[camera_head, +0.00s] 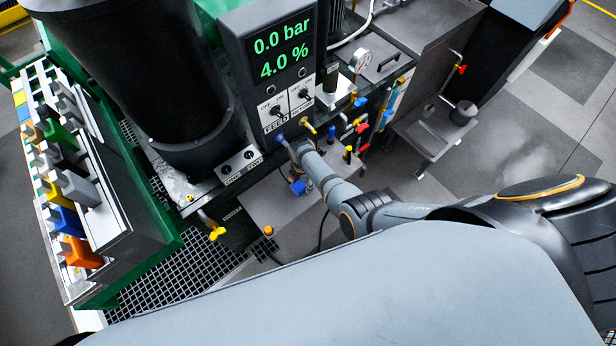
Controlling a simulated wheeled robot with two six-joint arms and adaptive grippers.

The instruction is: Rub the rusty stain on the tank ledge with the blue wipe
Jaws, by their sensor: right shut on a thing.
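My right gripper (287,146) is at the end of my right arm, just below the control panel with the FEED label. It is small and partly hidden by its own wrist. It is shut on a small blue thing at its tips; I cannot tell if this is the wipe. The black tank (150,80) stands at the left, with a pale, speckled metal ledge (178,187) around its foot. I cannot make out a clear rusty stain on it. The gripper is to the right of this ledge. My left gripper is not in view.
The control panel (270,50) reads 0.0 bar and 4.0 %. A yellow-handled valve (216,232) sticks out below the ledge. A rack of coloured handles (75,190) stands at the left. Grey floor (530,150) is clear farther right.

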